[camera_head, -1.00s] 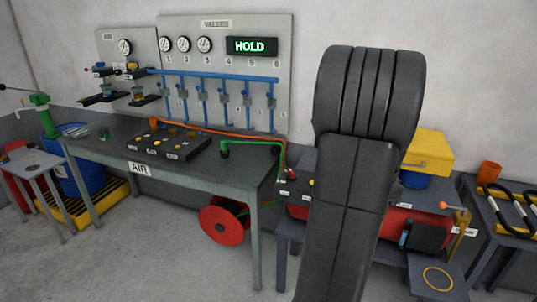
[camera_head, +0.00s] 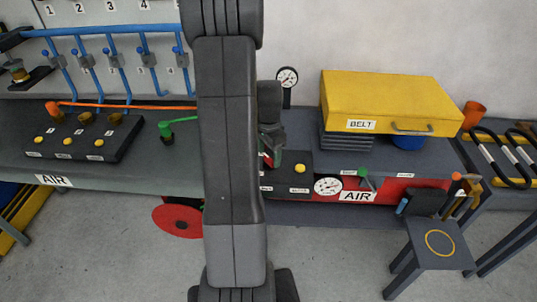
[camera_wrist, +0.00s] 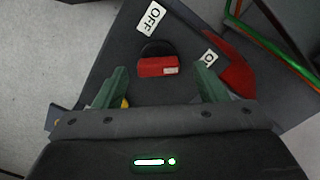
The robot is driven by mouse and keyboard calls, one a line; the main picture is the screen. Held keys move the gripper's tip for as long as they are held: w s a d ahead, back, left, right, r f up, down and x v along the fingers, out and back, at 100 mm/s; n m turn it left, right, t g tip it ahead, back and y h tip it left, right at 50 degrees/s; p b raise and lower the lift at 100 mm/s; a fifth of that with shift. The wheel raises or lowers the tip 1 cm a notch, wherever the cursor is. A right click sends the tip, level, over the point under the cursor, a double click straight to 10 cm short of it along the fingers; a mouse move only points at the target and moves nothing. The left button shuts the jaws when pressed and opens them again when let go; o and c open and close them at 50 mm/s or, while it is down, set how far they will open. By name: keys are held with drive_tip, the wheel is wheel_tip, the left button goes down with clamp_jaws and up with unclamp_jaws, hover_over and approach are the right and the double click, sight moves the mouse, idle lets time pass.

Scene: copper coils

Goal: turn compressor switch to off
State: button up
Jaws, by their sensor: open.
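The compressor (camera_head: 407,185) has a red body, a round gauge and an AIR label, and stands right of my arm in the head view. Its switch (camera_wrist: 157,66) is a red bar on a black round base on a dark panel. An OFF label (camera_wrist: 150,20) lies above it in the wrist view. A second label (camera_wrist: 209,57) to the right is partly covered by my finger. My gripper (camera_wrist: 161,74) is open, its two green fingers on either side of the switch, with gaps. In the head view my gripper (camera_head: 271,158) is low over the compressor's left end, partly hidden by my arm.
A yellow button (camera_head: 299,169) sits on the black panel beside my gripper. The AIR bench (camera_head: 110,172) with its valve panel is to the left. A small grey stool (camera_head: 425,262) stands at front right.

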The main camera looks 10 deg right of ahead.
drive_tip(key=shift+s+f, duration=0.1)
drive_tip(key=shift+f, duration=0.65)
drive_tip(key=c, duration=1)
drive_tip(key=shift+n, duration=0.3)
drive_tip(key=n+b, duration=0.1)
drive_tip(key=n, duration=0.2)
drive_tip(key=shift+n+b, duration=0.4)
drive_tip(key=n+b, duration=0.1)
drive_tip(key=n, duration=0.3)
drive_tip(key=n+b, duration=0.1)
drive_tip(key=n, duration=0.4)
drive_tip(key=shift+d, duration=0.1)
drive_tip(key=shift+n, duration=2.2)
